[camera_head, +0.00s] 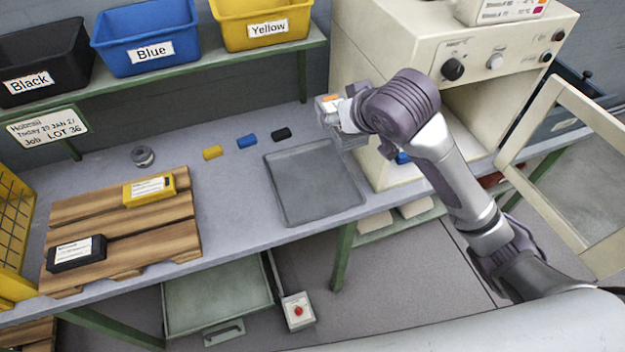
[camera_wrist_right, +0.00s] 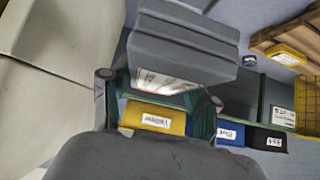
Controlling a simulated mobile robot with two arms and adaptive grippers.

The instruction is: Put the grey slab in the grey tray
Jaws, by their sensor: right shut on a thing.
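The grey slab (camera_wrist_right: 185,42) fills the upper middle of the right wrist view, between the fingers of my right gripper (camera_wrist_right: 158,95), which is shut on it. In the head view my right gripper (camera_head: 342,118) is beside the cream machine's front left edge, above the back right of the tray. Part of the slab (camera_head: 352,140) shows just under it there. The grey tray (camera_head: 315,185) lies flat and empty on the bench. My left gripper is in neither view.
A wooden pallet (camera_head: 120,228) with yellow and black boxes stands left. The cream machine (camera_head: 400,60) with an open door (camera_head: 585,170) is right. Labelled bins line the shelf.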

